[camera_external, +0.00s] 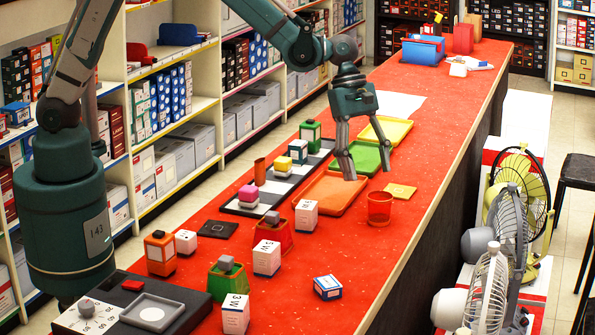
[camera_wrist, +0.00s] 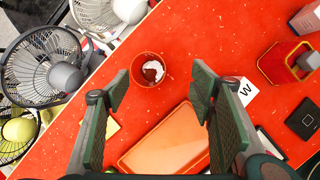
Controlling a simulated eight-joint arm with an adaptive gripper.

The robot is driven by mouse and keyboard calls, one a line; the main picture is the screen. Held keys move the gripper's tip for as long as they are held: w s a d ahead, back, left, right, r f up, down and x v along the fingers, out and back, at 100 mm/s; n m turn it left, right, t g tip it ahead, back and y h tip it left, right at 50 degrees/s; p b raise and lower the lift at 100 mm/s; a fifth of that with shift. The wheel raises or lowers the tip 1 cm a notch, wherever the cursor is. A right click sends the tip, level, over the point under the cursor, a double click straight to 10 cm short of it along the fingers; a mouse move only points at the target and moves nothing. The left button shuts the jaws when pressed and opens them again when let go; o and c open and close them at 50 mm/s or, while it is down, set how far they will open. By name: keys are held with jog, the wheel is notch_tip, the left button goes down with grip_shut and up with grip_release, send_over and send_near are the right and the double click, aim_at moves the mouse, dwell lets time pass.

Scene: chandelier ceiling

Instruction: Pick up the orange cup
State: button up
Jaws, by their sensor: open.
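My gripper (camera_external: 352,162) is open and empty, above the counter near the trays, behind and left of the cup in the external view. In the wrist view the cup lies ahead of and between the lines of my two fingers (camera_wrist: 157,92), apart from them.
A yellow square (camera_external: 400,191) lies behind the cup. White boxes (camera_external: 306,215) and a red container (camera_external: 273,235) stand to its left, and a small blue box (camera_external: 327,288) lies nearer. Fans (camera_external: 488,285) stand beyond the counter's right edge. The counter around the cup is mostly clear.

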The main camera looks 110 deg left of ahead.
aim_at(383, 223)
jog(key=shift+n, duration=0.8)
jog(key=shift+w+a+f, duration=0.25)
jog(key=shift+a+f, duration=0.15)
jog(key=shift+f, duration=0.2)
jog(key=shift+w+a+f, duration=0.25)
jog(key=shift+a+f, duration=0.1)
jog(key=shift+f, duration=0.25)
jog(key=shift+w+a+f, duration=0.25)
jog(key=shift+a+f, duration=0.15)
jog(key=shift+f, duration=0.2)
jog(key=shift+x, duration=1.25)
jog(key=shift+d, duration=0.1)
jog(key=shift+b+x, duration=0.5)
jog(key=shift+x, duration=2.1)
jog(key=shift+s+d, duration=0.1)
jog(key=shift+c, duration=0.6)
jog(key=c, duration=0.9)
jog(key=shift+o, duration=0.2)
